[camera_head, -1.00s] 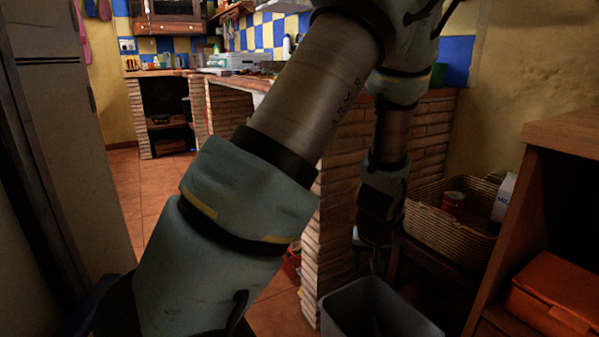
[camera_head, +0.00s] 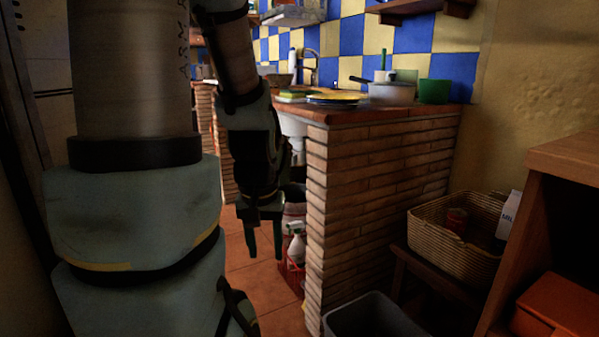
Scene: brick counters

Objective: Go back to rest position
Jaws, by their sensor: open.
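My gripper (camera_head: 264,243) hangs at the end of my arm, pointing down, left of the brick counter's end. Its fingers are apart and nothing shows between them. My arm fills the left part of the view and hides much of what lies behind it.
A brick counter (camera_head: 375,185) stands in the middle, with a pot (camera_head: 391,93), a green cup (camera_head: 434,91) and plates (camera_head: 333,99) on top. A dark bin (camera_head: 375,318) stands at its foot. A wicker basket (camera_head: 450,240) and a wooden cabinet (camera_head: 565,155) are at right. Tiled floor (camera_head: 262,290) shows below my gripper.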

